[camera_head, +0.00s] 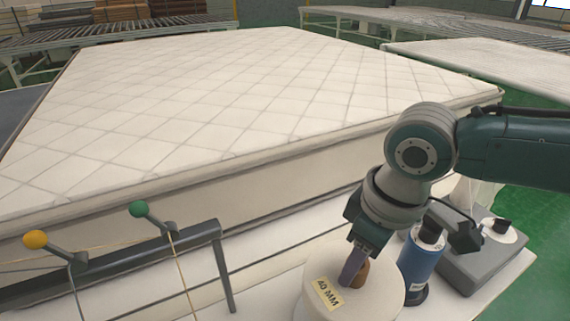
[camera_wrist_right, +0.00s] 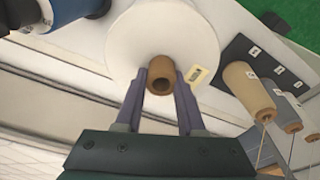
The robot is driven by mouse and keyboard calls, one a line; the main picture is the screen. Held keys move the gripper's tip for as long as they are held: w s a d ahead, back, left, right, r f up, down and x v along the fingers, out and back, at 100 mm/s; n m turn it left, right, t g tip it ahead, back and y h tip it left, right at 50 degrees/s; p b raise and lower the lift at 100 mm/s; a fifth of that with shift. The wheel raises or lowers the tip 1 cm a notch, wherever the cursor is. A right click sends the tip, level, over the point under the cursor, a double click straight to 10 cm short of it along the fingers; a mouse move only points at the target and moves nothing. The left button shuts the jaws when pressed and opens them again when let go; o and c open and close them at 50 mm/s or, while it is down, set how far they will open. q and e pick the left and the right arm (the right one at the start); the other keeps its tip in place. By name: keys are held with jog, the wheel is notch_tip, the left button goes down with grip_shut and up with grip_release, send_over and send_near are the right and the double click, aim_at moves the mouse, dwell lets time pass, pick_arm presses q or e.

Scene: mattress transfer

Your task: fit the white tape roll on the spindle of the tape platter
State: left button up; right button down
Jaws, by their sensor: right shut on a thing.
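The white tape roll (camera_head: 326,258) is a thick disc at the bottom of the head view, with a "40 MM" label and a brown core (camera_head: 363,274) standing up from its middle. It also shows in the wrist view (camera_wrist_right: 150,35), with the core (camera_wrist_right: 160,72) between the fingers. My right gripper (camera_head: 352,270) points down and is shut on the core from both sides. I cannot make out the tape platter or its spindle; the roll hides what is below it. My left gripper is out of view.
A dark rail (camera_head: 130,258) with yellow and green knobs is at left. A mattress (camera_head: 230,90) lies behind.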

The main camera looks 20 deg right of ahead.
aim_at(352, 286)
jog(key=shift+d+f+b, duration=0.1)
jog(key=shift+f+b, duration=0.4)
jog(key=shift+f, duration=0.35)
jog(key=shift+s+f+b, duration=0.1)
jog(key=shift+f+b, duration=0.7)
jog(key=shift+f, duration=0.3)
jog(key=shift+f+b, duration=0.8)
jog(key=shift+f, duration=0.25)
jog(key=shift+f+b, duration=0.9)
jog(key=shift+f, duration=0.25)
jog(key=shift+f+b, duration=0.6)
jog(key=shift+f, duration=0.2)
jog(key=c, duration=0.8)
grip_release()
jog(key=o, duration=0.4)
jog(key=shift+r, duration=0.1)
jog(key=shift+c, duration=0.2)
